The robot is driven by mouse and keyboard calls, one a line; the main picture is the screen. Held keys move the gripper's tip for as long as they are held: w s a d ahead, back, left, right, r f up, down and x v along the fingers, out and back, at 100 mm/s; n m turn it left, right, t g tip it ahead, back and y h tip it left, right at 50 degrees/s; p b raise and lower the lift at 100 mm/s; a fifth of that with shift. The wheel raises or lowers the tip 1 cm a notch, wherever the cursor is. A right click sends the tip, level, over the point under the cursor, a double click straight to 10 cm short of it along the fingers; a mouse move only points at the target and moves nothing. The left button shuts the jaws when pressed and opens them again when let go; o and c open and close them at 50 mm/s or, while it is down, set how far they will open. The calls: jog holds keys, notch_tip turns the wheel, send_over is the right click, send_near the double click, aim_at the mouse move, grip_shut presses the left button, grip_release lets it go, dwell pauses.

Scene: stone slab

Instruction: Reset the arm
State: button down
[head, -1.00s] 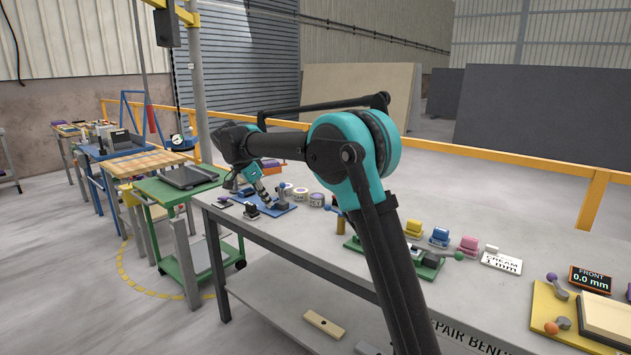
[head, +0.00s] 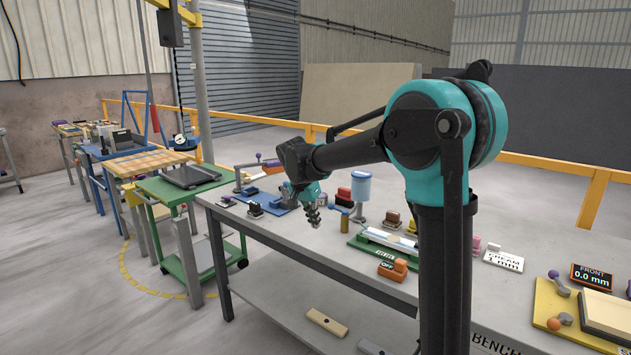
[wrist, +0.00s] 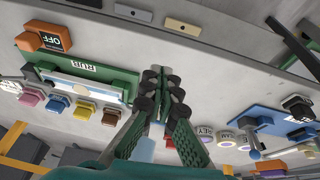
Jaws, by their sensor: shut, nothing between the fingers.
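My gripper (head: 312,214) hangs over the grey repair bench (head: 268,228), near its front edge, with its fingers pointing down. In the wrist view the fingers of my gripper (wrist: 161,92) are together and hold nothing. My arm reaches left from its upright part at the right of the head view. The bench top shows below the fingers; I cannot tell the exact height above it.
A blue cup on a stand (head: 361,187) is behind. A blue board (head: 262,200) lies left. Coloured blocks (wrist: 58,104) line the fixture.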

jog(key=s+d+f+n+y, duration=0.2)
jog(key=s+d+f+n, duration=0.35)
jog(key=s+d, duration=0.75)
jog(key=s+d+f+n, duration=0.1)
jog(key=s+d+f, duration=0.2)
jog(key=s+f, duration=0.2)
jog(key=s+d+f+t, duration=0.1)
jog(key=s+d+f, duration=0.2)
jog(key=s+f, duration=0.3)
jog(key=s, duration=0.4)
jog(key=shift+s+d+f+n+t+y, duration=0.15)
jog(key=shift+s+f+n+t+y, duration=0.05)
jog(key=shift+s+n+t+y, duration=0.15)
